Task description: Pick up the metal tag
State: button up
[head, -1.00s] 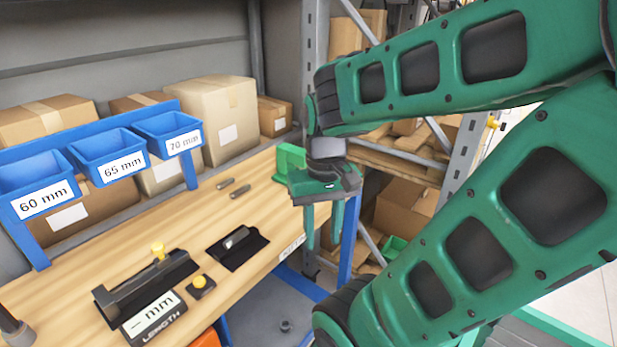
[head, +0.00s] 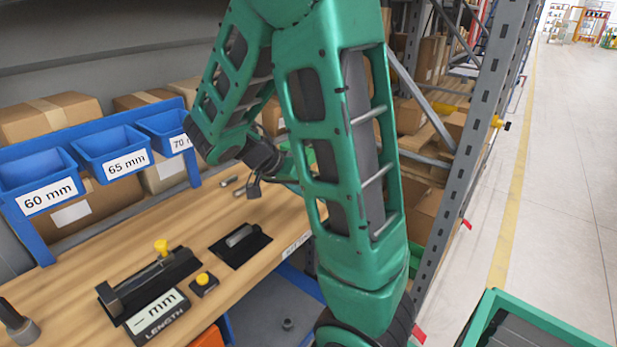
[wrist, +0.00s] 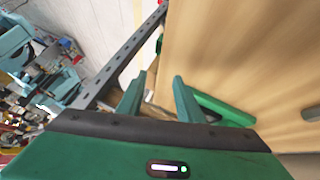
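I cannot tell any piece for certain as the metal tag. Small grey metal pieces (head: 228,181) lie on the wooden bench towards its back. Another grey metal piece (head: 240,236) lies in a black holder (head: 252,250) nearer the front edge. In the wrist view a grey piece (wrist: 311,113) lies on the bench at the right edge. My gripper (wrist: 159,96) has its two green fingers apart with nothing seen held between them. It is beside and above the bench edge. In the head view my arm hides most of it.
A length gauge (head: 150,290) with a yellow knob and a yellow button (head: 203,279) stand at the bench front. Blue bins (head: 112,152) line the back. A green block (wrist: 222,109) is near my fingers. A metal rack (head: 478,115) stands to the right.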

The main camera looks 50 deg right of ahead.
jog(key=w+h, duration=0.1)
jog(key=w, duration=0.1)
jog(key=w+m+h, duration=0.1)
jog(key=w, duration=0.1)
jog(key=w+m+h, duration=0.1)
jog(key=w+h, duration=0.1)
jog(key=shift+w+a+r, duration=0.2)
jog(key=shift+w+a, duration=0.05)
jog(key=shift+w, duration=0.1)
jog(key=w+h, duration=0.1)
jog(key=w+a+m+h, duration=0.1)
jog(key=w+t, duration=0.1)
jog(key=shift+w+a+r+h, duration=0.35)
jog(key=shift+w+r+h, duration=0.05)
jog(key=shift+m, duration=0.3)
jog(key=x, duration=0.5)
jog(key=shift+w+d, duration=0.1)
jog(key=shift+d, duration=0.1)
jog(key=shift+x, duration=2.65)
jog(key=shift+c, duration=0.2)
grip_shut()
